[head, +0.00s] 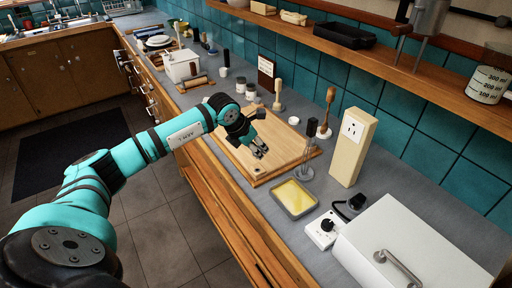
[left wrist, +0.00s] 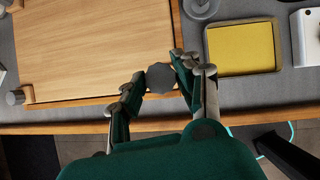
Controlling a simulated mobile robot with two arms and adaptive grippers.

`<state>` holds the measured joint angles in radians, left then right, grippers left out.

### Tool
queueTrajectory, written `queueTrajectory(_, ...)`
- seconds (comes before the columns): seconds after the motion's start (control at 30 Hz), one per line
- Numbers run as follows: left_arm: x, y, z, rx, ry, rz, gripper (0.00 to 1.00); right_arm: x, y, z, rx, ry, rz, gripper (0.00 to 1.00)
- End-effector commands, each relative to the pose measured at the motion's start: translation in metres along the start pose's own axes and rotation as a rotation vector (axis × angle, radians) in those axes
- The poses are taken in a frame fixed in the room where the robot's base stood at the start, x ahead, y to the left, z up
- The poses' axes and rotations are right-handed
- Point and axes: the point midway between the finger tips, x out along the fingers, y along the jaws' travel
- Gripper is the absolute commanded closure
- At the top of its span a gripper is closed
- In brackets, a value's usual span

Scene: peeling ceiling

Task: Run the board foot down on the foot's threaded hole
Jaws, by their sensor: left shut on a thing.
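The wooden board (head: 284,157) lies on the grey counter near its front edge. It fills the upper left of the left wrist view (left wrist: 90,45). My left gripper (head: 259,154) is over the board's near right part in the head view. In the left wrist view its fingers (left wrist: 160,80) are shut on the board foot (left wrist: 160,76), a dark grey, roughly round knob, by the board's edge. The threaded hole is hidden, and I cannot tell whether the foot touches the board. My right gripper is out of view.
A tray with a yellow pad (head: 294,198) sits right of the board, with a wire whisk stand (head: 308,150) behind it. A beige outlet post (head: 353,147) and a white box (head: 415,250) stand further right. Several jars and utensils line the wall side.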

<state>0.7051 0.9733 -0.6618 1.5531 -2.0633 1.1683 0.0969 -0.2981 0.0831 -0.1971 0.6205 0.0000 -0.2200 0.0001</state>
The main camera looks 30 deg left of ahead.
Motion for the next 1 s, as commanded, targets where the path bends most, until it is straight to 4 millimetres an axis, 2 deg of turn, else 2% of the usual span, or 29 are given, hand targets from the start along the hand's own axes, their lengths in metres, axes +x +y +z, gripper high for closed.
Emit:
queueTrajectory(0.03,0.009,0.0,-0.005,0.0,0.001,0.0,1.0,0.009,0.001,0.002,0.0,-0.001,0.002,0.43)
queueTrajectory(0.2,0.023,0.0,-0.013,0.0,0.0,0.0,1.0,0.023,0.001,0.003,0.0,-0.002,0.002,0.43)
queueTrajectory(0.47,0.035,0.0,-0.02,-0.01,0.001,0.006,1.0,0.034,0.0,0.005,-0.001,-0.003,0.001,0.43)
queueTrajectory(0.8,0.037,-0.004,-0.02,-0.305,-0.003,0.175,1.0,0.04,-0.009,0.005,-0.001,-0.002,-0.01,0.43)
queueTrajectory(1.0,0.038,-0.004,-0.02,-0.407,-0.003,0.233,1.0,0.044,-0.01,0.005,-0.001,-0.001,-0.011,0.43)
